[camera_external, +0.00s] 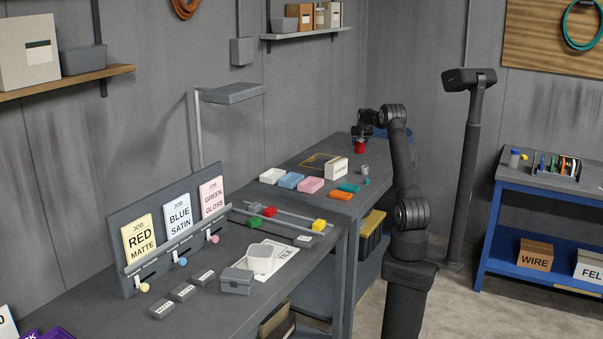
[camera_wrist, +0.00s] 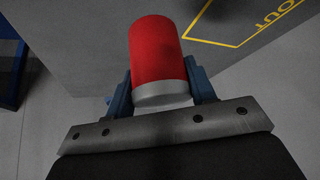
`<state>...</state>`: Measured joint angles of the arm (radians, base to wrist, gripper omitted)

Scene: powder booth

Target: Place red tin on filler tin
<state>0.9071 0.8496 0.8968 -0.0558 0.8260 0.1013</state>
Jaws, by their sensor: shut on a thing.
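The red tin (camera_wrist: 157,52) is held between the blue fingers of my gripper (camera_wrist: 160,88) in the wrist view. It has a red body and a pale grey band at the end nearer the gripper. In the external view the red tin (camera_external: 360,146) hangs under my gripper (camera_external: 361,138) over the far part of the bench, right of the yellow outline. A small grey tin (camera_external: 365,170) stands on the bench nearer the camera; I cannot tell if it is the filler tin. A small teal piece (camera_external: 366,182) is beside it.
A yellow outline (camera_external: 318,160) marks the bench top. In the wrist view its marking (camera_wrist: 250,22) shows "OUT".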

